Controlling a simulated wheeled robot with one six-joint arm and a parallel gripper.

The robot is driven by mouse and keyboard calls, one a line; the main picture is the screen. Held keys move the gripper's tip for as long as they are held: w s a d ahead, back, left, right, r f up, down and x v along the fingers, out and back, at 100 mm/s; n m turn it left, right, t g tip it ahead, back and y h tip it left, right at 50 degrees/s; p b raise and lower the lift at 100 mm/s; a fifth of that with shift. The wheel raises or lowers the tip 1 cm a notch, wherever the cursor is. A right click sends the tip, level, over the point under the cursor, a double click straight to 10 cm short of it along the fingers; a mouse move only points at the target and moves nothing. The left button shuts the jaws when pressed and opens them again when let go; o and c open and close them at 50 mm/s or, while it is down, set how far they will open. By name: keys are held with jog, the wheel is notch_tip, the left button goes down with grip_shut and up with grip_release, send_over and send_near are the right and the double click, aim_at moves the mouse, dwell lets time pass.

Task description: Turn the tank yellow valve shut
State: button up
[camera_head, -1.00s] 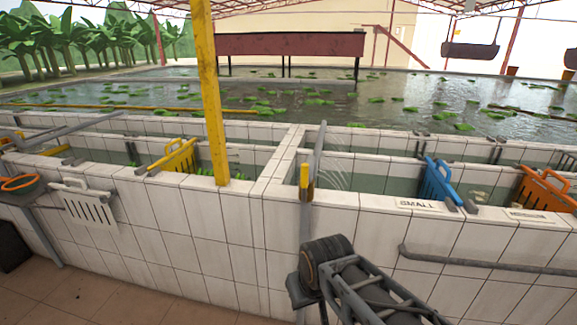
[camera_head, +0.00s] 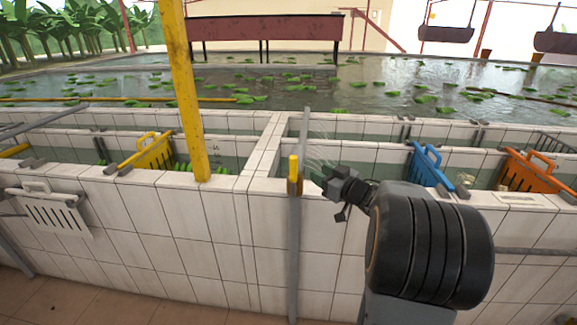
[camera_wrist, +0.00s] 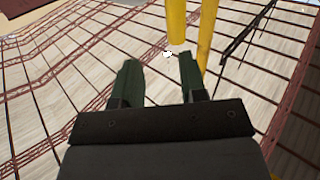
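The yellow valve handle (camera_head: 293,170) stands upright on a grey vertical pipe (camera_head: 294,250) at the front tank wall. A thin spray of water shows just right of the pipe's top. My gripper (camera_head: 318,174) is just right of the handle in the head view, apart from it. In the wrist view my gripper (camera_wrist: 160,70) has two dark green fingers spread with nothing between them. A yellow bar, seemingly the valve handle (camera_wrist: 176,22), hangs into the top of that view, beyond the fingertips.
A tall yellow post (camera_head: 184,90) rises left of the valve; a yellow upright also shows in the wrist view (camera_wrist: 206,35). A yellow crate (camera_head: 152,152), blue crate (camera_head: 425,165) and orange crate (camera_head: 528,172) hang at the tanks. The tiled wall (camera_head: 140,225) runs below.

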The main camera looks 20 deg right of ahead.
aim_at(293, 177)
jog(key=w+a+y, duration=0.1)
jog(key=w+a, duration=0.2)
jog(key=w, duration=0.2)
jog(key=w+a+n+y+p, duration=0.1)
jog(key=w+a+y, duration=0.1)
jog(key=w, duration=0.3)
jog(key=shift+w+a+f+g, duration=0.3)
jog(key=shift+a+f+g, duration=0.1)
jog(key=shift+a, duration=0.05)
jog(key=shift+c, duration=0.4)
grip_shut()
